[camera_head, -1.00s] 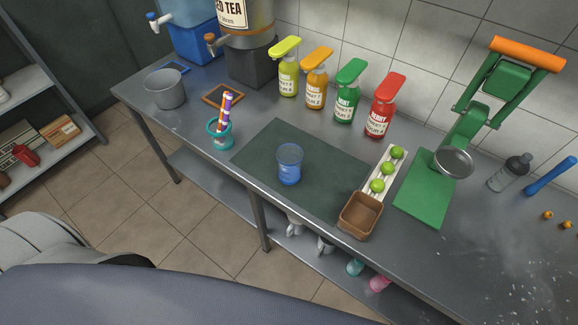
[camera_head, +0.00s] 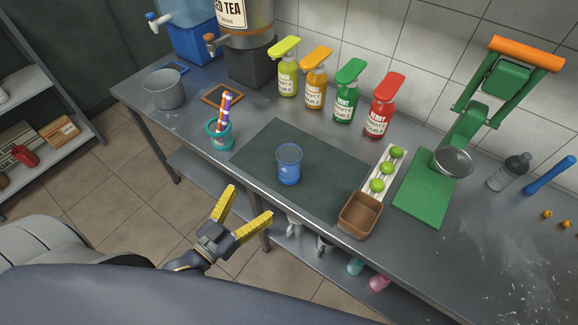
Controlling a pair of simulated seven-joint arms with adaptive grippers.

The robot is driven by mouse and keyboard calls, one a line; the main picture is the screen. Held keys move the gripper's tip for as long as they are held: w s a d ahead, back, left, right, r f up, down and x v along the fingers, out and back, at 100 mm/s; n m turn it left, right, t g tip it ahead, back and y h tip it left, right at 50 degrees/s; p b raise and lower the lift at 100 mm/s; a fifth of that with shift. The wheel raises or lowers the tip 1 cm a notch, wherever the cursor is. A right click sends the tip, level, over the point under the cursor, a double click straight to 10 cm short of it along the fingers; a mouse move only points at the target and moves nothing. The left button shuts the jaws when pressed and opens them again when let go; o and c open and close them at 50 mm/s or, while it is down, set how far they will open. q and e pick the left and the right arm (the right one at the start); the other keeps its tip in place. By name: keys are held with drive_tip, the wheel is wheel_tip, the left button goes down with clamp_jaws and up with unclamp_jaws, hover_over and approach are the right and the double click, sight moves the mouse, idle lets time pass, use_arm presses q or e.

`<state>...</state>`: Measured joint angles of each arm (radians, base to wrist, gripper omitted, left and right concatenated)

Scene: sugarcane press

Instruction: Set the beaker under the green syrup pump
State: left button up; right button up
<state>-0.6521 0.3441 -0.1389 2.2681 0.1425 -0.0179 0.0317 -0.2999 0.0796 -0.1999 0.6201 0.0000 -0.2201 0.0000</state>
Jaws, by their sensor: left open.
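A clear blue beaker (camera_head: 289,166) stands upright on the dark mat (camera_head: 262,152) in the middle of the table. The green syrup pump (camera_head: 346,97) stands at the back of the table, between the orange pump (camera_head: 315,79) and the red pump (camera_head: 381,108). A yellow-green pump (camera_head: 287,70) stands at the left end of that row. My left gripper (camera_head: 244,205) is open and empty, in front of the table edge, below and left of the beaker and apart from it. My right gripper is not in view.
A brown box (camera_head: 360,216) and a white tray (camera_head: 369,185) of limes sit right of the mat. A green press (camera_head: 468,125) stands farther right. The mat between beaker and pumps is clear.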

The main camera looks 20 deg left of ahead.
sight(296, 152)
use_arm(q)
drive_tip(key=x, duration=1.7)
drive_tip(key=shift+w+d+r, duration=0.15)
drive_tip(key=shift+w+r, duration=0.05)
drive_tip(key=shift+r, duration=0.2)
drive_tip(key=shift+c, duration=0.5)
drive_tip(key=c, duration=1.3)
drive_tip(key=shift+r, duration=0.1)
